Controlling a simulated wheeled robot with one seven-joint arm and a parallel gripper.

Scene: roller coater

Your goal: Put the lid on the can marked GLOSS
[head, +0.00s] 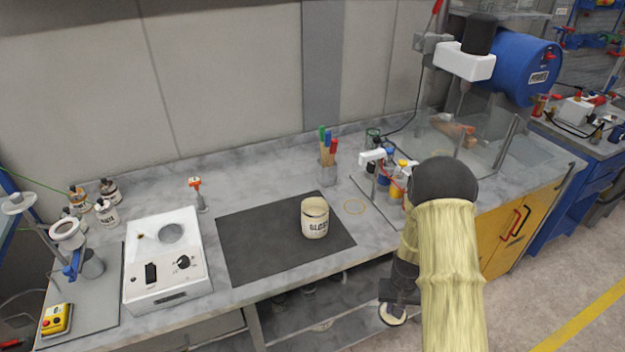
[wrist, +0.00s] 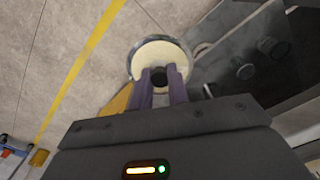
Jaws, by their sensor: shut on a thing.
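My gripper (head: 396,302) is low at the right of the mat, in front of the bench edge and apart from the can. In the wrist view my gripper's purple fingers (wrist: 164,80) are shut on the dark knob of a round cream lid (wrist: 158,50) with a metal rim. The lid also shows below the gripper in the head view (head: 393,315). The can is not visible in the wrist view.
A white device with a dial (head: 165,262) stands left of the mat. A cup of coloured markers (head: 327,172) is behind the can. A shelf (head: 335,318) is under the bench.

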